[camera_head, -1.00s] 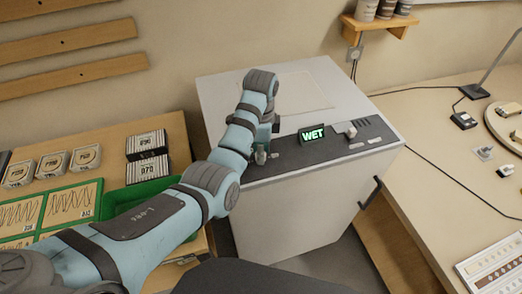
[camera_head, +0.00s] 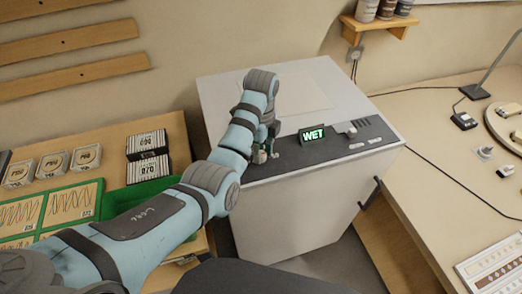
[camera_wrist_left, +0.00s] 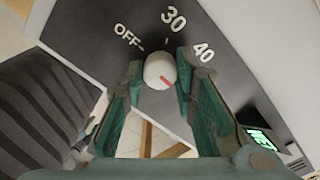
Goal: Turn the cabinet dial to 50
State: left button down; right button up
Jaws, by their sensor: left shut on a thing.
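The cabinet (camera_head: 290,210) is a pale box with a dark control strip along its top front edge. Its dial (camera_wrist_left: 158,72) is a round white knob with a red mark, which points to the lower right in the left wrist view. The labels OFF, 30 and 40 show around the dial; any label further round is hidden behind the fingers. My left gripper (camera_head: 264,150) is shut on the dial, with one green finger on each side. The right gripper is not in view.
A lit green display (camera_head: 312,134) reading WET and a pale switch (camera_head: 350,131) sit right of the dial. A black handle (camera_head: 370,192) is on the cabinet's side. Green trays and boxes stand on the left table; a lamp stands on the right bench.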

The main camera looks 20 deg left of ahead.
pick_arm(q)
jog(key=shift+w+r, duration=0.15)
jog(key=c, duration=1.3)
grip_release()
